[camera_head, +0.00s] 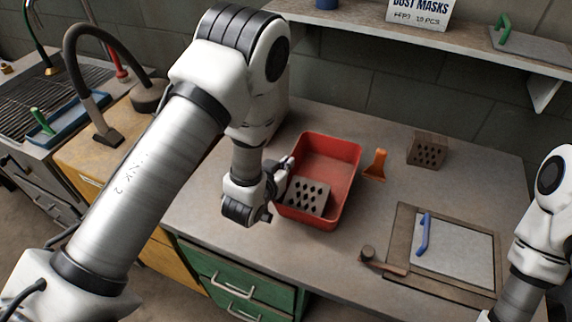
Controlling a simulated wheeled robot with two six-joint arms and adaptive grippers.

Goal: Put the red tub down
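The red tub (345,148) is in the middle of the head view, over the grey worktop, with a grey hollow brick (307,197) lying inside it. My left gripper (284,172) is at the tub's left wall, with its fingers at the rim, and appears shut on that wall. The wrist hides part of the tub's left side. Whether the tub's base touches the worktop or hangs slightly above it, I cannot tell. My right arm shows at the right edge, but its gripper is out of the picture.
A framed board (455,262) with a blue handle and a hammer-like tool (383,262) lie at front right. A shelf (400,25) overhangs the back.

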